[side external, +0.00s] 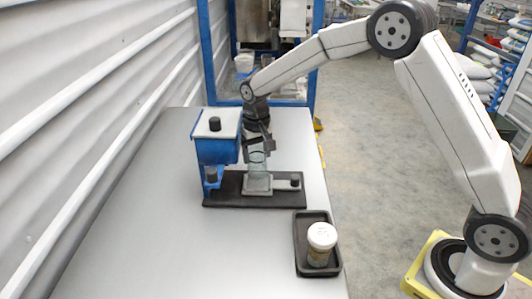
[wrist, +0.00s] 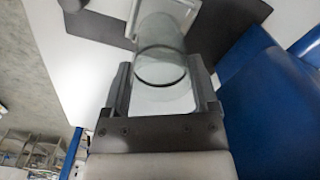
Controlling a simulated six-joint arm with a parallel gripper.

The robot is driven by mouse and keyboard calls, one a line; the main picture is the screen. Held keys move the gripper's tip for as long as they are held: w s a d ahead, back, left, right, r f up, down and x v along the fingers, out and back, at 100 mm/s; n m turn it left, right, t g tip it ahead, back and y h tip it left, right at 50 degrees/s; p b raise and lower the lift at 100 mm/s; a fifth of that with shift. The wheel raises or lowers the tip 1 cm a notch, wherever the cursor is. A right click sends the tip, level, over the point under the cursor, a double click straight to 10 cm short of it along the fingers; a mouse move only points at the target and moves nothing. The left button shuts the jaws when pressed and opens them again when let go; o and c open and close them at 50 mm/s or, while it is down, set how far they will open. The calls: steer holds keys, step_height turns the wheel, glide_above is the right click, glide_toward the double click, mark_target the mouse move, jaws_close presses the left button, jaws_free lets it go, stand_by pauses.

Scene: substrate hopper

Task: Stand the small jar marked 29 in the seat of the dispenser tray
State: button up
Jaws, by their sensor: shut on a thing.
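My gripper (side external: 259,150) is shut on a clear, empty-looking glass jar (side external: 258,168), upright over the pale square seat of the dispenser tray (side external: 286,185). The glass jar also shows between the fingers in the wrist view (wrist: 163,70); its far end overlaps the pale tray part (wrist: 194,14). I cannot tell whether its base touches the seat. A jar with a white lid (side external: 321,236) and brownish contents stands upright in a black tray (side external: 301,262) at the front right, apart from my gripper. The marks on its lid are too small to read; no number shows on the glass jar.
The blue hopper (side external: 217,150) with a grey lid stands just left of my gripper on the black base plate (side external: 226,199); its blue side is close in the wrist view (wrist: 262,85). The grey table (side external: 150,235) is clear at the front left.

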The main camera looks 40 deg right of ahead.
steer(key=shift+f, duration=1.3)
steer(key=shift+f, duration=0.3)
stand_by(0.4)
steer(key=o, duration=1)
steer(key=shift+a+r, duration=0.1)
steer(key=shift+r, duration=0.05)
step_height(320, 180, up, 7)
steer(key=shift+r, duration=0.2)
steer(key=shift+s, duration=0.1)
stand_by(0.5)
steer(key=s+d+f+n+t, duration=0.1)
steer(key=s+f, duration=0.1)
steer(key=s, duration=0.9)
steer(key=s+d+f+n+t, duration=0.1)
steer(key=s+f+n, duration=0.1)
steer(key=s, duration=1)
steer(key=shift+f+t, duration=0.2)
steer(key=shift+t, duration=0.1)
